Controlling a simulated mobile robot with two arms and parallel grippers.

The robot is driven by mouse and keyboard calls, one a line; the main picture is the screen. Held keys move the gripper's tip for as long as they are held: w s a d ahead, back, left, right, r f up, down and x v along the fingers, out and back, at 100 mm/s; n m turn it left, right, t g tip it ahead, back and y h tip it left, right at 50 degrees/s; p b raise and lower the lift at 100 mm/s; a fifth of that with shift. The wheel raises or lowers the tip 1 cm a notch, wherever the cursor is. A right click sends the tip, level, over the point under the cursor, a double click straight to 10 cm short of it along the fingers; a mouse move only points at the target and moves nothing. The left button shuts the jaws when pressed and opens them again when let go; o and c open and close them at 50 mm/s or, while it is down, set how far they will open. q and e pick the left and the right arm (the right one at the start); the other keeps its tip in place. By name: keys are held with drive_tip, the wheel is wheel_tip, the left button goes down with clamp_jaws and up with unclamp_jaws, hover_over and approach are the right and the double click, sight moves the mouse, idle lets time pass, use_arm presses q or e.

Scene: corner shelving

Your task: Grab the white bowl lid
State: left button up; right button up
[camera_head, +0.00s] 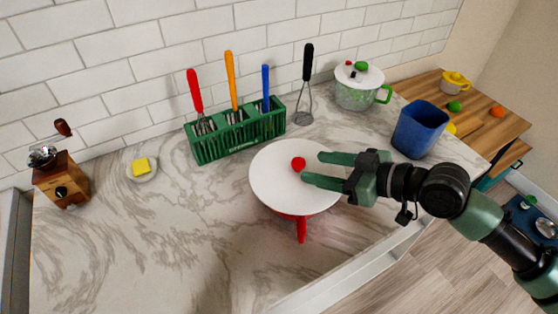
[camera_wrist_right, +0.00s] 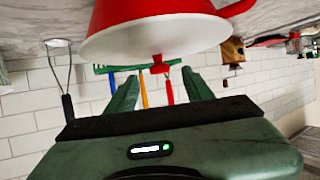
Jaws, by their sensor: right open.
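The white bowl lid (camera_head: 280,188) with its round red knob (camera_head: 298,164) rests on a red bowl (camera_head: 290,213) whose handle points to the front of the counter. My right gripper (camera_head: 312,168) is open and reaches in from the right over the lid, its fingertips close to the knob. The right wrist view appears upside down. There the lid (camera_wrist_right: 150,42) sits against the red bowl (camera_wrist_right: 150,13), and the knob (camera_wrist_right: 158,64) shows in the gap between the two green fingers of the gripper (camera_wrist_right: 160,82). I see no contact with the knob. My left gripper is not in view.
A green rack (camera_head: 238,137) with several colored utensils stands behind the bowl. A black-handled whisk (camera_head: 304,95) leans on the wall. A green pot (camera_head: 360,90) and blue container (camera_head: 420,130) stand at the right. A wooden grinder (camera_head: 62,182) and butter dish (camera_head: 142,169) are left. The front-left counter is clear.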

sight(301, 162)
drive_tip(key=shift+w+a, duration=0.25)
drive_tip(key=shift+a, duration=0.15)
drive_tip(key=shift+f+p, duration=0.15)
drive_tip(key=shift+p, duration=0.25)
drive_tip(key=shift+w+a+p, duration=0.35)
drive_tip(key=shift+a+p, duration=0.25)
drive_tip(key=shift+p, duration=0.15)
drive_tip(key=p+x, duration=0.1)
drive_tip(key=x, duration=0.3)
drive_tip(key=shift+f, duration=0.15)
drive_tip(key=shift+d, duration=0.2)
clamp_jaws()
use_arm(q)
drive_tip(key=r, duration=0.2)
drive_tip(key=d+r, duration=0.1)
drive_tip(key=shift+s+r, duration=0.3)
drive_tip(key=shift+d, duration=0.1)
